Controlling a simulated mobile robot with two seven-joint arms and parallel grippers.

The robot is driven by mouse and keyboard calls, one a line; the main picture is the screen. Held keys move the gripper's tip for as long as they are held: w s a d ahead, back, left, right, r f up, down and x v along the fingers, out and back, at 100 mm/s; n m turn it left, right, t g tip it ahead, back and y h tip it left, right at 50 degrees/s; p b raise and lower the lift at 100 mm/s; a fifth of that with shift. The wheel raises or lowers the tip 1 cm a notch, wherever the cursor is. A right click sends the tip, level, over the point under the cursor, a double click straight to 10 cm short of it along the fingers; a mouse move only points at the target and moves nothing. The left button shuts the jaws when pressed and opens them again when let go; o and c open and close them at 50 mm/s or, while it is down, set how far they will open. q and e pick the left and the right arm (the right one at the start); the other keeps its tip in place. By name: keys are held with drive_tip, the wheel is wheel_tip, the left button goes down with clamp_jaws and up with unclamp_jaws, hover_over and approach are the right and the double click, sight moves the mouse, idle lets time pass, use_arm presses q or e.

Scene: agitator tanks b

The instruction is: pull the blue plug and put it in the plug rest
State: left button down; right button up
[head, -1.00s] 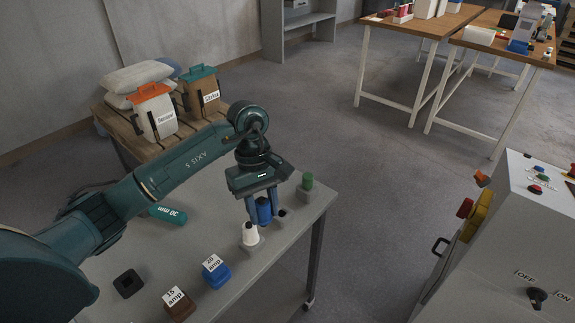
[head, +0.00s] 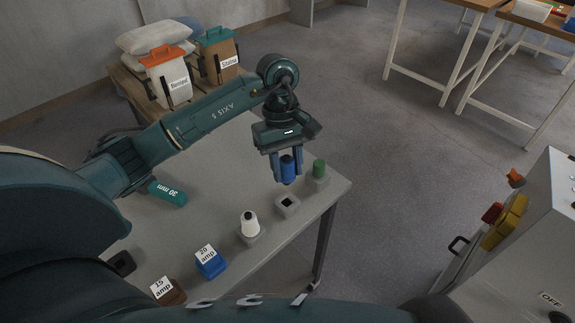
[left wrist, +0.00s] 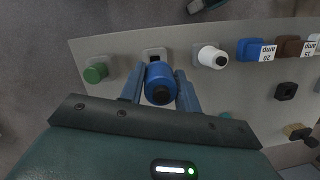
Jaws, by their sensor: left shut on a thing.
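The blue plug (head: 288,168) is between the fingers of my left gripper (head: 287,180), which is shut on it. It hangs upright above the bench, apart from the grey sockets. In the left wrist view the blue plug (left wrist: 160,84) sits between the two blue fingers (left wrist: 160,95). A grey block with an empty square hole (head: 287,204) lies just below the plug. A dark block with a square hole (head: 122,262) is at the bench's near left; I cannot tell which block is the plug rest. My right gripper is not in view.
A green plug (head: 319,169) and a white plug (head: 249,222) stand in grey blocks on either side.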

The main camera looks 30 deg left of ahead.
sight(287, 184)
use_arm(q)
drive_tip(key=shift+f+b, duration=0.45)
drive_tip(key=shift+f, duration=0.15)
drive_tip(key=b+x, duration=0.3)
drive_tip(key=shift+w+a+f, duration=0.25)
drive_tip(key=shift+w, duration=0.05)
drive_tip(key=shift+f+b, duration=0.6)
drive_tip(key=shift+b, duration=0.1)
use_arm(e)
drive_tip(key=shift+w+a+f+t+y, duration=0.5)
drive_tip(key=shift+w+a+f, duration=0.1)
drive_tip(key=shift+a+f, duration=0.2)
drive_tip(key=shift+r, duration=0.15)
use_arm(q)
drive_tip(key=shift+b, duration=0.3)
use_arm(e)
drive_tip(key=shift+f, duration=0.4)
use_arm(q)
drive_tip(key=shift+b, duration=0.3)
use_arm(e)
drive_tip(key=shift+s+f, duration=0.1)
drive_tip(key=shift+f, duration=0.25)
